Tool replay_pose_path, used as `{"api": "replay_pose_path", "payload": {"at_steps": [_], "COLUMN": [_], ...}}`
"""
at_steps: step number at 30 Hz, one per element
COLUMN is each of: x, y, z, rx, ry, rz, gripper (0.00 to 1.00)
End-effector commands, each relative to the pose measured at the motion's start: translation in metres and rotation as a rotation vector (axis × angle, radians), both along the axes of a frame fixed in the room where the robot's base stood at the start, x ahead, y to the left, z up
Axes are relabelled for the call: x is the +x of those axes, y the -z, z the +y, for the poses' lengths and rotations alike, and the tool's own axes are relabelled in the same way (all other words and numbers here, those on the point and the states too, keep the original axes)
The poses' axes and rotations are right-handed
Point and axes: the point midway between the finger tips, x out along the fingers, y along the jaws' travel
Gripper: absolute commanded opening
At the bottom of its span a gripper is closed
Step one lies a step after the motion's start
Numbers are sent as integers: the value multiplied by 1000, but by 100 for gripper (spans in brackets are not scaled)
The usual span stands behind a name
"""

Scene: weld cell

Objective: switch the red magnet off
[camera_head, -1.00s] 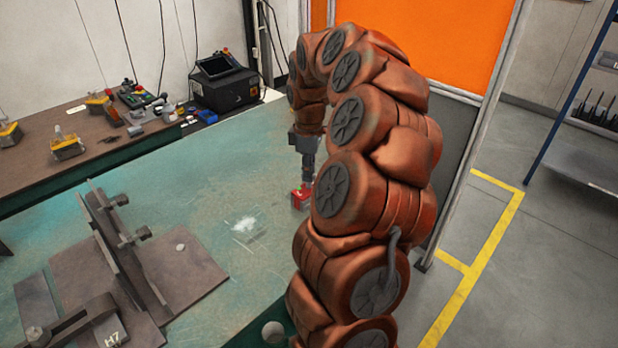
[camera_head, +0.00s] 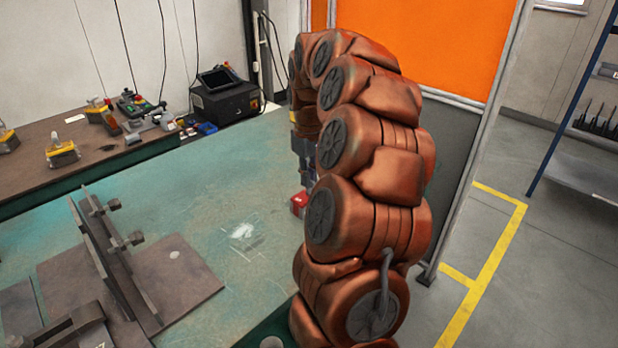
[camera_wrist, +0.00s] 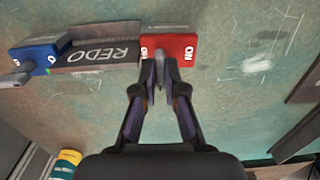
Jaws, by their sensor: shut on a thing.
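The red magnet (camera_wrist: 183,46) lies on the green table at the right end of a dark bar marked REDO (camera_wrist: 98,55) in the wrist view. White lettering shows at both its ends, partly covered on the left. In the head view the red magnet (camera_head: 298,204) shows just below my gripper (camera_head: 307,182), partly behind my arm. A blue magnet (camera_wrist: 36,54) with a grey lever sits at the bar's other end.
The green table (camera_head: 215,190) is clear around a pale scuffed patch. A steel fixture (camera_head: 105,245) on brown plates stands at the left front. An orange screen (camera_head: 420,45) stands at right.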

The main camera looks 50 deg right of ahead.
Motion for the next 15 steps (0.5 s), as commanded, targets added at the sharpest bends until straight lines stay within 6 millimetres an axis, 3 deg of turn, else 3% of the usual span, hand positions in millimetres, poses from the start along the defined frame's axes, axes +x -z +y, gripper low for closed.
{"api": "replay_pose_path", "payload": {"at_steps": [11, 12, 15], "x": [0, 0, 0], "y": [-1, -1, -1], "z": [-1, -1, -1], "rx": [-3, -3, -3], "ry": [5, 4, 4], "rz": [-1, -1, -1], "gripper": [0, 11, 21]}}
